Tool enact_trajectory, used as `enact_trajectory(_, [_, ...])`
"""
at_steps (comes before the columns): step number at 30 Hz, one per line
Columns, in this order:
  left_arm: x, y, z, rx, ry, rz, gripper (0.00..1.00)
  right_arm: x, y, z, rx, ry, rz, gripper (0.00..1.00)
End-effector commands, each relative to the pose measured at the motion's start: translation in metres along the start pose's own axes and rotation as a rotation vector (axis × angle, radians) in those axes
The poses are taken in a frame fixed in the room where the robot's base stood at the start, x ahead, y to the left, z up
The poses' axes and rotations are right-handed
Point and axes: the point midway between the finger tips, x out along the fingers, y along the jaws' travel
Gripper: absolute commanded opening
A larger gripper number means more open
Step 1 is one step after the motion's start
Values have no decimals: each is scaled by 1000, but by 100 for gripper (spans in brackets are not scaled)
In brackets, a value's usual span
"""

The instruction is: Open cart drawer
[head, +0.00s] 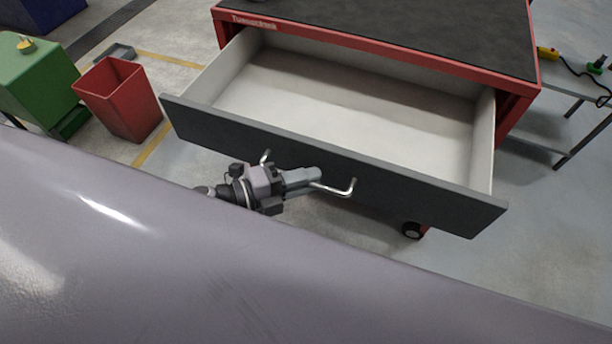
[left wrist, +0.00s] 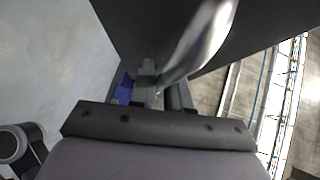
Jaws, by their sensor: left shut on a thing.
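The red cart (head: 520,88) has a dark top, and its drawer (head: 425,183) is pulled well out. The drawer's pale inside shows and looks empty. A bent metal handle (head: 340,190) is on the dark drawer front. In the left wrist view the handle (left wrist: 205,40) shows as a bright blurred bar, with the gripper (left wrist: 163,97) partly hidden behind the dark wrist housing. My right gripper is not in view.
A red bin (head: 120,100) and a green box (head: 40,80) stand left of the cart. A table with a cable and a yellow-red item (head: 547,54) is at the right. A caster (head: 412,231) shows below the drawer. A large part of my own body covers the lower left.

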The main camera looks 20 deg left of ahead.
Motion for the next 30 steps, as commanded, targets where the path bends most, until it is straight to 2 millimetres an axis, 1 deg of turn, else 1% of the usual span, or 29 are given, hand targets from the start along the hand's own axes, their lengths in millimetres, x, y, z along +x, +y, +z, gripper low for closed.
enact_trajectory(3, [0, 0, 1, 1, -2, 0, 0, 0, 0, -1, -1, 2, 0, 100])
enact_trajectory(4, [0, 0, 1, 1, -2, 0, 24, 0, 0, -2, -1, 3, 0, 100])
enact_trajectory(5, [0, 0, 1, 1, -2, 0, 33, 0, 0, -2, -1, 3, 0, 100])
enact_trajectory(6, [0, 0, 1, 1, -2, 0, 37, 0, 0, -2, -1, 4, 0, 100])
enact_trajectory(14, [0, 0, 1, 0, -1, 0, 37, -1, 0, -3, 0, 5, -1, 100])
enact_trajectory(17, [-4, 1, 1, 0, -1, 1, 37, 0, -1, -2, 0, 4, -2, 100])
enact_trajectory(20, [-13, 1, 0, -1, -1, 2, 37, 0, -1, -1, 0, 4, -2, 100])
enact_trajectory(30, [-55, 1, 0, -2, -2, 2, 37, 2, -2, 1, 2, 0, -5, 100])
